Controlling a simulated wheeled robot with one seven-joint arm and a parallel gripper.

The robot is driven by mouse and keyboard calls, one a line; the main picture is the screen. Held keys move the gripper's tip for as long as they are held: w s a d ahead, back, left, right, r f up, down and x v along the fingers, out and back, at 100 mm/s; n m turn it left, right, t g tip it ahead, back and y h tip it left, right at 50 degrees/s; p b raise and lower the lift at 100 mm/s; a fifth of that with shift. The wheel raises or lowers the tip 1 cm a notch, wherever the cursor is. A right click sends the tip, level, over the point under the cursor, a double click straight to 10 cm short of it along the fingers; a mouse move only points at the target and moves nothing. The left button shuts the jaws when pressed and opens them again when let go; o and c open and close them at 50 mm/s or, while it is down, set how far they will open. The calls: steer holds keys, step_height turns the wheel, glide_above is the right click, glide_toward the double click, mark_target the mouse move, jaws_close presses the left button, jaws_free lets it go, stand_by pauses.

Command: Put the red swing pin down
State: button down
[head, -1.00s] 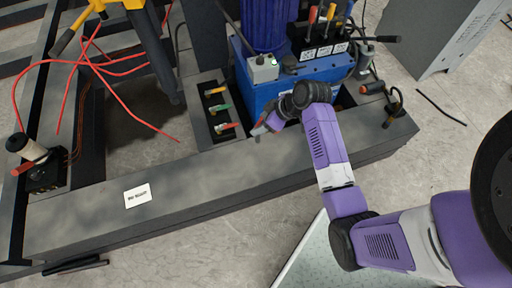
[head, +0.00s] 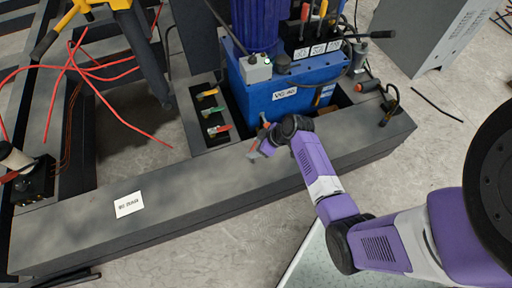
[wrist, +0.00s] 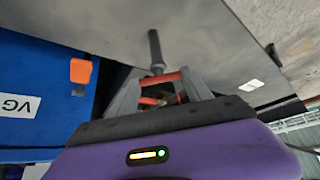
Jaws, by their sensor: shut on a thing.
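My gripper (head: 260,143) hangs over the grey beam, just in front of the blue pump unit. In the wrist view my gripper (wrist: 160,88) is shut on the red swing pin (wrist: 166,77). Red parts of the pin show between the two grey fingers, and a dark shaft sticks out beyond the fingertips. The fingers hide part of it. The grey beam top (head: 150,195) lies below; I cannot tell whether the pin touches it.
The blue pump unit (head: 290,97) stands close behind my gripper. To the left a recessed tray (head: 193,130) holds yellow, green and red fittings. A white label (head: 129,204) lies on the beam. An orange-ended part (head: 367,87) lies at right. Much of the beam's top is clear.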

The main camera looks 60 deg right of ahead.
steer(key=shift+f, duration=0.1)
steer(key=shift+c, duration=2.2)
jaws_free()
